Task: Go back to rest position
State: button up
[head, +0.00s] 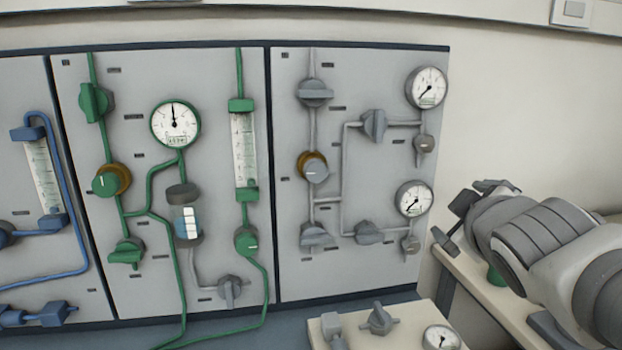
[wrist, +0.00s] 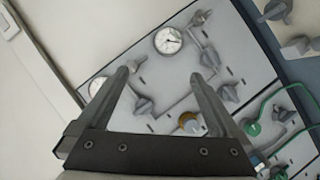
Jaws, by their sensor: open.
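My gripper (head: 462,215) is at the right of the head view, in front of the bare wall to the right of the grey panel (head: 365,270). My arm reaches in from the right edge. In the wrist view my gripper (wrist: 160,88) shows two dark fingers spread apart with nothing between them. The grey panel (wrist: 185,95) with its gauges and valves lies beyond the fingers, tilted in that view. No touch between the fingers and the panel shows.
A panel with green pipes (head: 145,270) stands left of the grey one, and one with blue pipes (head: 20,255) further left. A low beige unit (head: 400,315) with a valve and gauge stands in front. A beige bench (head: 480,285) lies below my arm.

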jog(key=s+a+f+m+g+y, duration=0.1)
jog(key=s+a+f+m+g, duration=0.25)
jog(key=s+f, duration=0.35)
jog(key=s+a+f+m+g+y, duration=0.2)
jog(key=s+a+f+m+g, duration=0.15)
jog(key=s+f, duration=0.35)
notch_tip(320, 180, up, 17)
jog(key=s+m+g+p, duration=0.1)
jog(key=p, duration=1.7)
jog(key=shift+s+a, duration=0.15)
jog(key=shift+a, duration=0.25)
